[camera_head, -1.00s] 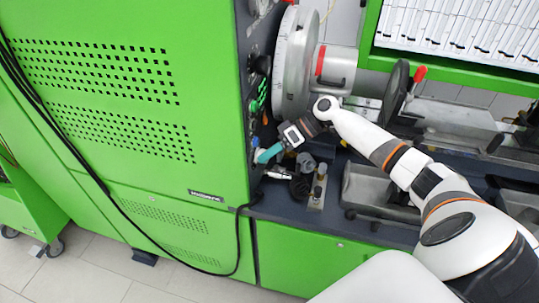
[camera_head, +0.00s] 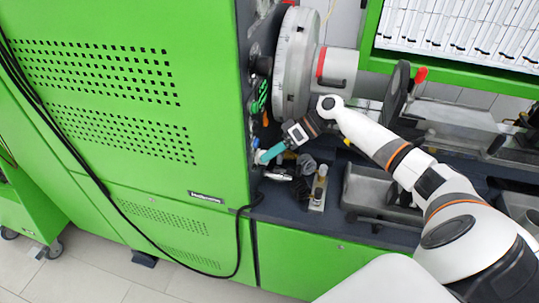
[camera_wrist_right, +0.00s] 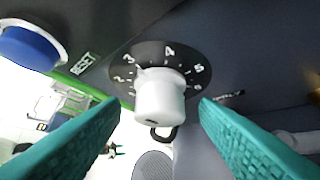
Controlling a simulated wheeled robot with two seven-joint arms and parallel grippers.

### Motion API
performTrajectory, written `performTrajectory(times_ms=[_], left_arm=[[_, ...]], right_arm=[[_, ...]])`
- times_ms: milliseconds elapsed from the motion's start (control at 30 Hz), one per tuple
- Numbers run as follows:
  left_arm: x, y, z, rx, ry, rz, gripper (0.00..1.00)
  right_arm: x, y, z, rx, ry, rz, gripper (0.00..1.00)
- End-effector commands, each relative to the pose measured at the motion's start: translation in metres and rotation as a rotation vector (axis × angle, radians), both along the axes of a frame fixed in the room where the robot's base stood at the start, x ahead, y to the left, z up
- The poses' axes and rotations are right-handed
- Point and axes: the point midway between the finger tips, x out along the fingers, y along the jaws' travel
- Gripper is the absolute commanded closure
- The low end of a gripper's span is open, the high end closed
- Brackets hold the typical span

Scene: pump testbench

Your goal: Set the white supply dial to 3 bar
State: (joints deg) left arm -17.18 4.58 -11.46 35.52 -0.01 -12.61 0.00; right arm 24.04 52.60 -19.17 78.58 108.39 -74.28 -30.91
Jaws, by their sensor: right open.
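The white supply dial (camera_wrist_right: 160,100) shows in the right wrist view, a white knob on a round black scale with white numbers. A small white pointer at its upper left seems to be around the 2, left of the 3; its exact reading is hard to tell. My right gripper (camera_wrist_right: 160,125) is open, its teal fingers spread to the left and right of the knob, with gaps and no visible contact. In the head view my right gripper (camera_head: 266,156) is at the side panel of the green cabinet, where the dial is too small to make out. My left gripper is not in view.
A blue button (camera_wrist_right: 28,48) with a RESET label beside it is at upper left in the wrist view. In the head view, the green cabinet (camera_head: 110,130) stands left. A large grey disc (camera_head: 292,65) is above the gripper, and metal fittings (camera_head: 318,187) are close below right.

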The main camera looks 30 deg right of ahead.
Motion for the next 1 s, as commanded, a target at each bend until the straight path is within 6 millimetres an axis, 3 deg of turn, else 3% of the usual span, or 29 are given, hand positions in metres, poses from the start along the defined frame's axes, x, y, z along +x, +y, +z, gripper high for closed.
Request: performTrajectory(times_ms=[300, 500, 1000], left_arm=[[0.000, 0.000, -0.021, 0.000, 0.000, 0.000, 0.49], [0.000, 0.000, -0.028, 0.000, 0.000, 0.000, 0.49], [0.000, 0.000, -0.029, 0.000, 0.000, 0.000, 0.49]], right_arm=[[-0.017, -0.052, 0.034, -0.002, 0.000, -0.003, 0.44], [-0.025, -0.076, 0.053, -0.001, 0.000, -0.002, 0.44], [-0.028, -0.084, 0.061, 0.001, 0.000, 0.001, 0.44]])
